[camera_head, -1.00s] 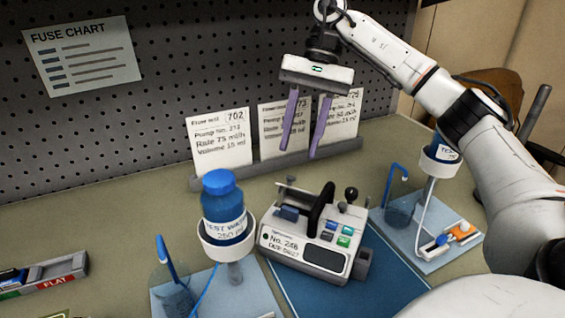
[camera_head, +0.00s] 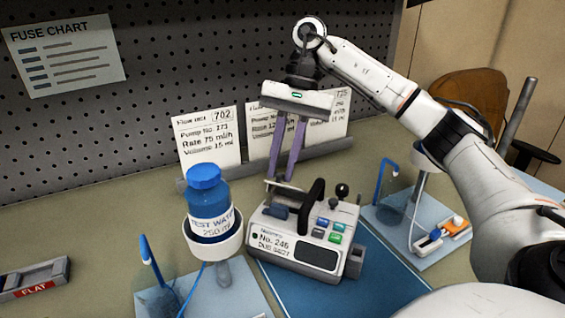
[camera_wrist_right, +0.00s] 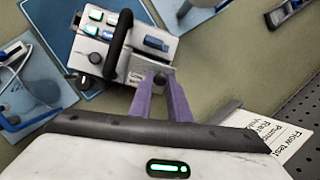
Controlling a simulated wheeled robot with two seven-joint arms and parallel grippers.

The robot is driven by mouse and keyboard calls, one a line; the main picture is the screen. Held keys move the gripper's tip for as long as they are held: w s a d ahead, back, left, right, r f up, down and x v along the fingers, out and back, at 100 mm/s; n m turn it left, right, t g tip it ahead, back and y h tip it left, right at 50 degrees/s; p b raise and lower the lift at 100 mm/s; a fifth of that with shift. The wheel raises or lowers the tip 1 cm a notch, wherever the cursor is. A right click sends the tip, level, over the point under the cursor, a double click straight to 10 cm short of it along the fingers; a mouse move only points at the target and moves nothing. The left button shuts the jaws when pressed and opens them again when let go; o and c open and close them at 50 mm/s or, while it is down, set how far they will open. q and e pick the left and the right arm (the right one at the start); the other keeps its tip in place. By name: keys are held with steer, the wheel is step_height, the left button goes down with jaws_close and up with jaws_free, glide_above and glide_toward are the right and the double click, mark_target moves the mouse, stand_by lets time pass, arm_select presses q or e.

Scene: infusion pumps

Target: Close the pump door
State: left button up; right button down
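The white pump (camera_head: 292,238), labelled No. 246, sits on the bench with its buttons and dark screen facing front. It also shows in the wrist view (camera_wrist_right: 145,65). A black handle (camera_head: 312,205) stands up across its top, and a blue block (camera_head: 275,211) is at its back left. I cannot clearly make out which part is the door. My right gripper (camera_head: 281,179) points down just behind the pump's back left, its purple fingers slightly apart and nothing seen between them. The fingertips (camera_wrist_right: 159,75) overlap the pump's back edge in the wrist view; contact cannot be told. My left gripper is not in view.
A blue bottle (camera_head: 209,205) in a ring holder stands left of the pump. A stand with a blue tube (camera_head: 383,180) is at the right. Flow cards (camera_head: 207,145) stand in a rack behind. A small tray (camera_head: 40,278) is far left.

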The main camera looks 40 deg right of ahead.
steer(key=shift+s+a+f+t+h, duration=0.2)
steer(key=shift+a+h, duration=0.1)
steer(key=shift+h, duration=0.2)
steer(key=shift+s+a+f+t+h, duration=0.1)
steer(key=shift+a+t+h, duration=0.15)
steer(key=shift+h, duration=0.25)
steer(key=shift+s+a+f+t+h, duration=0.1)
steer(key=shift+a+f+t+h, duration=0.1)
steer(key=shift+a+h, duration=0.25)
steer(key=shift+s+a+f+t+h, duration=0.15)
steer(key=shift+a+h, duration=0.1)
steer(key=shift+h, duration=0.4)
steer(key=shift+a+f+t+h, duration=0.1)
steer(key=shift+a+t+h, duration=0.2)
steer(key=shift+h, duration=0.3)
steer(key=shift+s+a+f+t+h+p, duration=0.1)
steer(key=shift+a+f+t+h+p, duration=0.15)
steer(key=shift+h, duration=0.25)
steer(key=shift+s+a+f+t+h+p, duration=0.15)
steer(key=shift+f+h, duration=0.1)
steer(key=shift+h, duration=0.25)
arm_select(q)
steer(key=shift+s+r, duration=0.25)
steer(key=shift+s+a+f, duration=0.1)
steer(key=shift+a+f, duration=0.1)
arm_select(e)
steer(key=shift+f, duration=0.15)
steer(key=c, duration=1.7)
jaws_free()
steer(key=shift+o, duration=0.2)
